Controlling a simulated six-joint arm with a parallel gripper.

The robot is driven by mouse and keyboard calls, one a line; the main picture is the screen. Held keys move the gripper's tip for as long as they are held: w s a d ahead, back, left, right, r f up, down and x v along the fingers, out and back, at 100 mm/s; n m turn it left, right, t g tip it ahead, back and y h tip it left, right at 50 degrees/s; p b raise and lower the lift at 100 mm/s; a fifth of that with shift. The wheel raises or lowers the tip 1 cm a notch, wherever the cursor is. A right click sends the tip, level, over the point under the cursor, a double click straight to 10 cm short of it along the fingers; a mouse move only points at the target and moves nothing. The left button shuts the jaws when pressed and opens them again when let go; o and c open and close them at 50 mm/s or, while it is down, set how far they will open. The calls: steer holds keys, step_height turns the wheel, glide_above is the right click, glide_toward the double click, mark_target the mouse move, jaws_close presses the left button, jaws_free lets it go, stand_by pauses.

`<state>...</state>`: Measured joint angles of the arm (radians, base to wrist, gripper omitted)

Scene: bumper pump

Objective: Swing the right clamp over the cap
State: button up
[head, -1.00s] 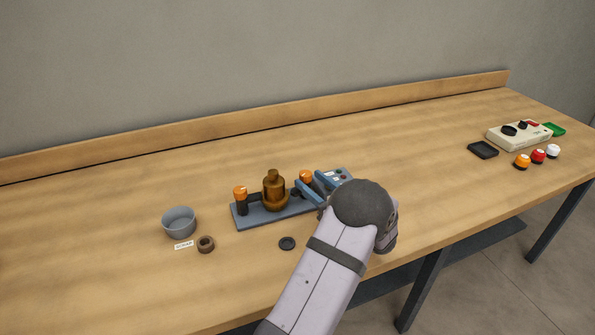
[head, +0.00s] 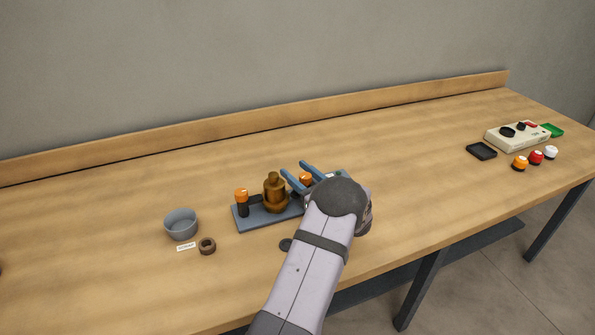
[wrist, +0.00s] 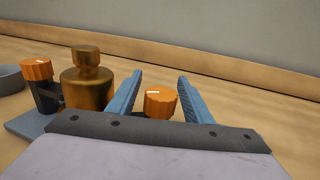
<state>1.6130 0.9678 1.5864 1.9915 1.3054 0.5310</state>
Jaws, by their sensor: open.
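The brass bumper body with its cap (head: 273,189) stands upright on the blue-grey base plate (head: 262,218); it also shows in the wrist view (wrist: 88,80). The right clamp has an orange knob (head: 306,179), seen in the wrist view (wrist: 160,102) between my blue fingers. The left clamp (head: 241,200), also orange-topped, stands at the left of the brass body. My gripper (head: 299,172) is open, with one finger on each side of the right clamp's knob. I cannot tell whether the fingers touch it. The right clamp's lower part is hidden behind my wrist.
A grey bowl (head: 181,224), a brown ring (head: 207,246) and a small label (head: 186,247) lie left of the plate. A dark disc (head: 285,245) lies in front, partly behind my arm. A control box (head: 516,136), black tray (head: 481,151) and coloured buttons (head: 536,157) sit far right.

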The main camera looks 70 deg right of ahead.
steer(key=c, duration=1.1)
steer(key=shift+o, duration=0.2)
steer(key=m+g+h+b, duration=0.2)
steer(key=h, duration=0.1)
steer(key=d+m+g+h+b, duration=0.1)
steer(key=b, duration=0.1)
steer(key=shift+s+f+m+g, duration=0.2)
steer(key=shift+s+m+g, duration=0.1)
steer(key=shift+s, duration=0.05)
steer(key=m+g+h+b, duration=0.2)
steer(key=shift+s+d+g+b, duration=0.15)
steer(key=shift+s+g+b, duration=0.15)
steer(key=shift+b, duration=0.05)
steer(key=shift+s+r+h, duration=0.1)
steer(key=shift+r+h, duration=0.05)
steer(key=shift+h, duration=0.15)
steer(key=o, duration=1.1)
steer(key=shift+c, duration=0.2)
